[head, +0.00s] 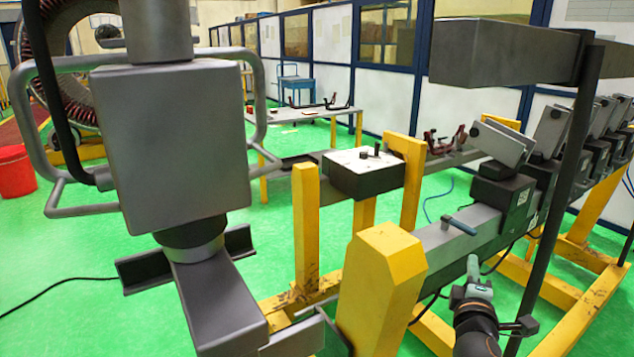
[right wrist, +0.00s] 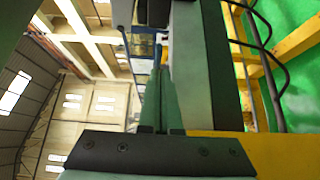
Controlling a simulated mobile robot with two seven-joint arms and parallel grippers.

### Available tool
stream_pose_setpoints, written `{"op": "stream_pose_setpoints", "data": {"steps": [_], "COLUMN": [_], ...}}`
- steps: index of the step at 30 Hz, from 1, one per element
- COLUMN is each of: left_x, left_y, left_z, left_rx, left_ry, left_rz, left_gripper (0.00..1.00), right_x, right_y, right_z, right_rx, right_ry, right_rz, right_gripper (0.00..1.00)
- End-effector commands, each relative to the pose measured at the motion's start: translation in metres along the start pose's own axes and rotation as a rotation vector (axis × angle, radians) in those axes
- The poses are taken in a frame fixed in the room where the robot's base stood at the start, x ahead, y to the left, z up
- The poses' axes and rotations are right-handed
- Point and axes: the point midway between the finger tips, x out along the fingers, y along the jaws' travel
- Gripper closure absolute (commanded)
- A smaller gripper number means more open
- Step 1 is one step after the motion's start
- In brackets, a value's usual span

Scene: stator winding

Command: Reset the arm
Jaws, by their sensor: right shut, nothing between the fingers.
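My right gripper (head: 473,268) is in the lower right of the head view, pointing up and away beside the long grey beam (head: 440,245) of the yellow frame. Its fingers are together with nothing between them. In the right wrist view the two fingers of the gripper (right wrist: 160,85) meet in a narrow point at the middle. Whether the fingertips touch the beam cannot be told. My left gripper is not in view.
A large grey block with tube handles (head: 172,145) fills the left. Yellow posts (head: 380,290) and a row of clamp blocks (head: 500,190) stand close to my right gripper. A dark upright pole (head: 570,170) is to its right. Green floor (head: 80,260) is open at left, with a red bucket (head: 15,172).

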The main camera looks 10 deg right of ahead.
Motion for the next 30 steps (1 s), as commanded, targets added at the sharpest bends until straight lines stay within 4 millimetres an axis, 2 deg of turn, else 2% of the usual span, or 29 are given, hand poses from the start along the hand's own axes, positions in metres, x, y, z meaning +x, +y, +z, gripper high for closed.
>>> {"op": "stream_pose_setpoints", "data": {"steps": [2,4,8,9,11,12,14,15,18,21,24,27,30], "left_x": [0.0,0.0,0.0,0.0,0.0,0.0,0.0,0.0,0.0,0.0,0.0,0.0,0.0], "left_y": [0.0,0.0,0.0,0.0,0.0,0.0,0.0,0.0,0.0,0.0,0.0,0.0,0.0], "left_z": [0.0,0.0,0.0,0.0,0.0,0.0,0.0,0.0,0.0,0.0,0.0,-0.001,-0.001], "left_rx": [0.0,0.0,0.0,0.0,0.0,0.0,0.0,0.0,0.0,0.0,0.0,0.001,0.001], "left_ry": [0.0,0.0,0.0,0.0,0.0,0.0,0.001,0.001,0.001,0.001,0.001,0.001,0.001], "left_rz": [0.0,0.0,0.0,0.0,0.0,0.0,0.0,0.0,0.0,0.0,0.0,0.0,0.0], "left_gripper": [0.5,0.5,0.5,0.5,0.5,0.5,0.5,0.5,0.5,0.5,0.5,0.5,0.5], "right_x": [-0.006,-0.017,-0.058,-0.075,-0.105,-0.126,-0.161,-0.184,-0.242,-0.289,-0.322,-0.337,-0.341], "right_y": [-0.018,-0.046,-0.123,-0.148,-0.184,-0.206,-0.236,-0.254,-0.289,-0.311,-0.322,-0.327,-0.328], "right_z": [-0.005,-0.014,-0.034,-0.041,-0.048,-0.052,-0.058,-0.06,-0.063,-0.063,-0.063,-0.062,-0.062], "right_rx": [0.022,0.068,0.223,0.285,0.386,0.456,0.567,0.643,0.829,0.989,1.104,1.164,1.179], "right_ry": [0.026,0.066,0.16,0.184,0.21,0.219,0.223,0.217,0.177,0.118,0.062,0.031,0.023], "right_rz": [-0.038,-0.101,-0.289,-0.359,-0.464,-0.537,-0.645,-0.716,-0.876,-0.996,-1.073,-1.109,-1.117], "right_gripper": [1.0,1.0,1.0,1.0,1.0,1.0,1.0,1.0,1.0,1.0,1.0,1.0,1.0]}}
